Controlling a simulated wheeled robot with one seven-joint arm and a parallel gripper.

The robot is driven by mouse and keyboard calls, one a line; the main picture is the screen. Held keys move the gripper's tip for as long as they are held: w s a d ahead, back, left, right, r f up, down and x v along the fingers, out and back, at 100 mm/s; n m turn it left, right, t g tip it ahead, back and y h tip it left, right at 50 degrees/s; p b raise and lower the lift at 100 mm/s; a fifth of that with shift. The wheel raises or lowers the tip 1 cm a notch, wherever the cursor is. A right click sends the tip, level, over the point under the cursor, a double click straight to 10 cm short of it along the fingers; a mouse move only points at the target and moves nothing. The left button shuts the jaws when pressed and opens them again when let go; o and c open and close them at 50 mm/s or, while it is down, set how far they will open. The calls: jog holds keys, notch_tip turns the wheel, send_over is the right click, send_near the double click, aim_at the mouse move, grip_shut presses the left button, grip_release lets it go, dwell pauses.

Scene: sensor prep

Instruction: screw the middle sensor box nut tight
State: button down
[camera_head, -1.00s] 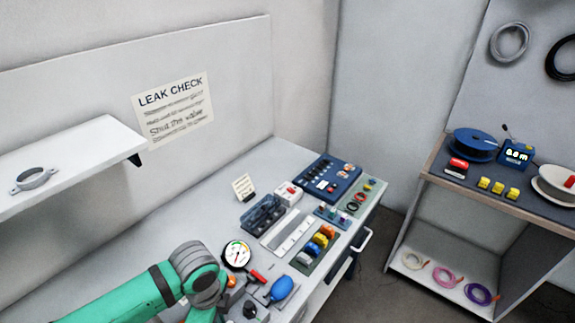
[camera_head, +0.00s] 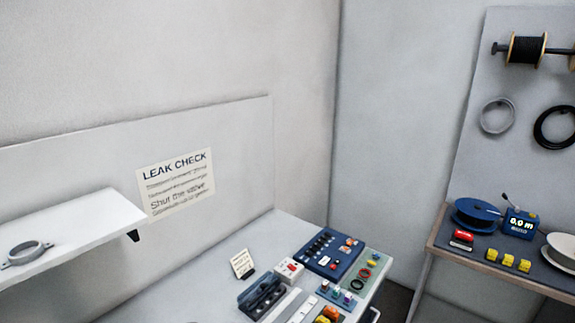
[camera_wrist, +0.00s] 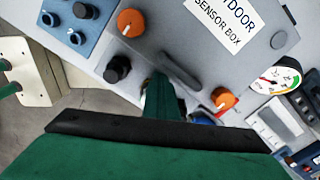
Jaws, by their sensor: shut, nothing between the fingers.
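The grey sensor box (camera_wrist: 215,55) fills the upper middle of the wrist view, tilted in the picture, with a white label (camera_wrist: 228,22) reading "...DOOR SENSOR BOX". An orange knob-like part (camera_wrist: 131,22) and a black one (camera_wrist: 118,68) sit at its left side, and another orange part (camera_wrist: 223,98) at its lower right. I cannot tell which part is the middle nut; it may be hidden by my gripper. My gripper (camera_wrist: 162,90) is shut and empty, its green fingers beside the box's lower edge, right of the black part. The head view shows neither box nor gripper.
A blue block (camera_wrist: 62,30) with ports lies left of the box. A pressure gauge (camera_wrist: 277,76) stands to its right. In the head view, the bench (camera_head: 200,285) holds a blue panel (camera_head: 330,250) and a black rack (camera_head: 262,295). A shelf (camera_head: 70,240) juts out at left.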

jog(key=shift+w+a, duration=0.15)
jog(key=shift+a, duration=0.05)
jog(key=shift+w+a+r, duration=0.1)
jog(key=shift+r, duration=2.95)
jog(key=shift+s+f+m, duration=0.25)
jog(key=shift+f+m, duration=0.75)
jog(key=shift+s+f+m, duration=0.25)
jog(key=shift+f+m, duration=0.75)
jog(key=shift+f, duration=0.05)
jog(key=shift+s+f+m, duration=0.25)
jog(key=shift+f+m, duration=0.75)
jog(key=shift+d, duration=0.2)
